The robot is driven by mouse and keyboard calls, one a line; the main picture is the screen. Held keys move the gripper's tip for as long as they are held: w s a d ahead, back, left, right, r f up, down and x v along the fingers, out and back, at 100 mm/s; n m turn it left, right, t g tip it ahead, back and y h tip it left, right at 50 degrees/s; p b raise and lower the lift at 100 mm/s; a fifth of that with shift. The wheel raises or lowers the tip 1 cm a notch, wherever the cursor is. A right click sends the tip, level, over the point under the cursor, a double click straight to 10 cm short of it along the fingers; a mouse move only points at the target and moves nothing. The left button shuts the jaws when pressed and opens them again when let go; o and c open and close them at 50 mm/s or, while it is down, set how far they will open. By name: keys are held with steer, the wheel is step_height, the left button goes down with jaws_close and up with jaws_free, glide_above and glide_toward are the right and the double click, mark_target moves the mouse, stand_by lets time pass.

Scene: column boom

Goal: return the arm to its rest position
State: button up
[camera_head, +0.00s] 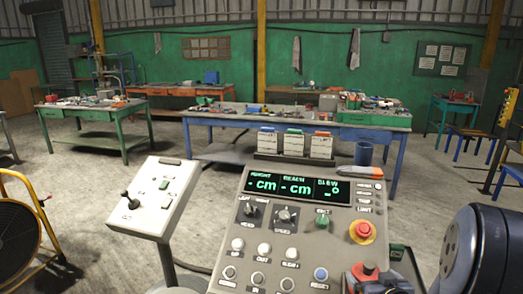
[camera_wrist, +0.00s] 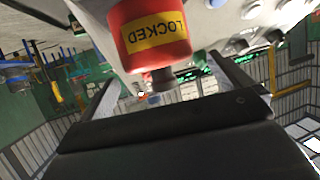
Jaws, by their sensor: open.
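My gripper (camera_wrist: 158,70) shows in the wrist view with its two grey fingers spread apart, one on each side, and a dark palm across the bottom. The fingers are open and I see nothing clamped between them. A red cylinder with a yellow LOCKED label (camera_wrist: 155,33) stands in the upper middle of the wrist view, its lettering upside down. It overlaps the space between the fingers; I cannot tell whether it touches either one. My arm (camera_head: 478,250) shows at the lower right of the head view.
A grey control console (camera_head: 290,215) with green displays, knobs and a red stop button (camera_head: 362,232) stands close in front. A joystick panel (camera_head: 155,198) is on its left. A yellow-framed fan (camera_head: 22,235) stands far left. A blue workbench (camera_head: 230,121) stands behind, with open floor between.

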mark_target(366, 266)
steer(key=x, duration=0.5)
steer(key=shift+w+f, duration=0.1)
steer(key=shift+f, duration=0.05)
steer(key=shift+r, duration=0.7)
